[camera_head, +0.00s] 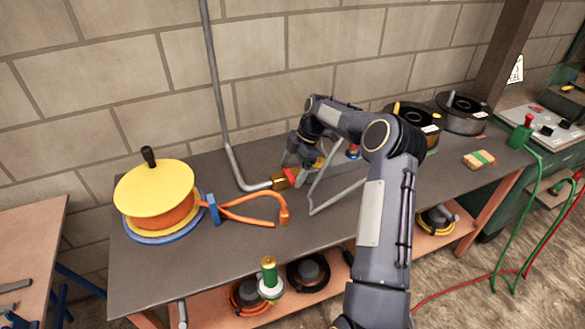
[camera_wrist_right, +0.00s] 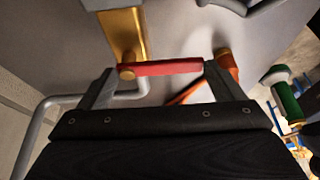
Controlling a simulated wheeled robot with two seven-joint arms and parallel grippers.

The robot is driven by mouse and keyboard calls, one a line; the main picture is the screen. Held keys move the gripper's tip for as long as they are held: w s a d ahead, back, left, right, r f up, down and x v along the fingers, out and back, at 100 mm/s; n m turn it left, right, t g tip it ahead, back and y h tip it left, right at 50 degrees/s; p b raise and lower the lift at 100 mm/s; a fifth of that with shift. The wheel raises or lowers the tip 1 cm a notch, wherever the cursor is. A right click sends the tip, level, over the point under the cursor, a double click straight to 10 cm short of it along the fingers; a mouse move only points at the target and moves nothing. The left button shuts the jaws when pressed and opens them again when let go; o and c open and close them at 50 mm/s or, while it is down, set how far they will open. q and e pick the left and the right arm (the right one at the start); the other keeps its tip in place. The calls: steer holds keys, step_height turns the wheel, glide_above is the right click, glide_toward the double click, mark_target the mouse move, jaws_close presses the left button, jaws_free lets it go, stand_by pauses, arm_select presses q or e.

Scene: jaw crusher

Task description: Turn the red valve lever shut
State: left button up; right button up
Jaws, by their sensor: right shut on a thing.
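The red valve lever (camera_wrist_right: 165,68) lies crosswise between the two fingers of my right gripper (camera_wrist_right: 158,72) in the right wrist view, with a finger at each end. One end of the lever joins a brass valve (camera_wrist_right: 124,34). In the head view the brass valve (camera_head: 280,180) sits at the end of a grey pipe (camera_head: 240,178) above the bench, and the red lever (camera_head: 290,175) shows in part. My right gripper (camera_head: 299,158) is at the lever, partly hidden by its own links. My left gripper is not in view.
A yellow and orange reel (camera_head: 153,195) with an orange hose (camera_head: 262,208) stands left on the grey bench (camera_head: 190,282). Dark reels (camera_head: 463,112) and a sponge-like block (camera_head: 479,159) are at the right.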

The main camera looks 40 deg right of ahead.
steer(key=o, duration=1.2)
steer(key=shift+c, duration=0.2)
steer(key=shift+d+r, duration=0.1)
steer(key=v, duration=0.7)
steer(key=shift+r, duration=0.3)
